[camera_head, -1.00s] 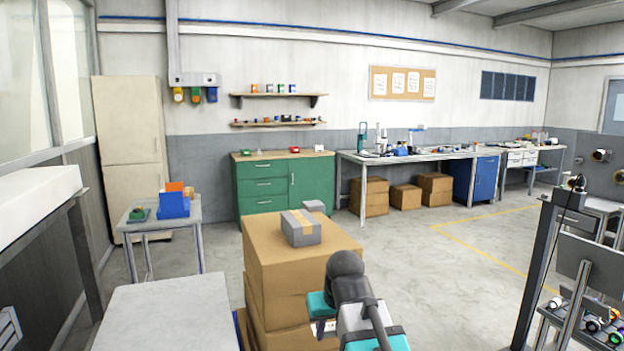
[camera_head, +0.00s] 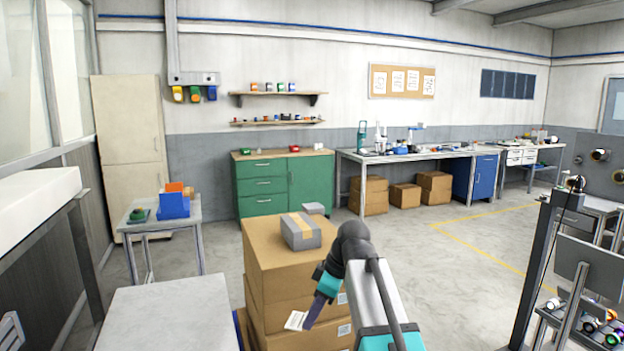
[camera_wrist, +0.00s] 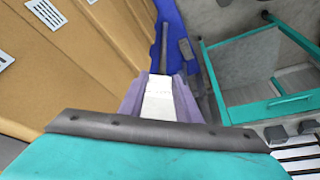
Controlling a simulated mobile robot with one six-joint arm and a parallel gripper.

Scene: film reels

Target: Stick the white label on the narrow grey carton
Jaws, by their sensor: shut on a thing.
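My gripper (camera_head: 306,319) is shut on the white label (camera_head: 295,320), beside the front of the stacked brown cartons and below their top. In the wrist view the label (camera_wrist: 158,100) lies between the purple fingers, partly covered by them. A grey carton with a tan tape strip (camera_head: 302,231) lies on top of the stack, above and behind my gripper. A smaller grey carton (camera_head: 313,208) shows behind it, partly hidden. I cannot tell for sure which is the narrow one. The label is apart from both.
The brown carton stack (camera_head: 268,262) stands in the middle and carries printed labels (camera_head: 343,298) of its own. A grey table (camera_head: 165,312) is to its left. A dark rack (camera_head: 535,270) stands at the right. The floor between stack and rack is open.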

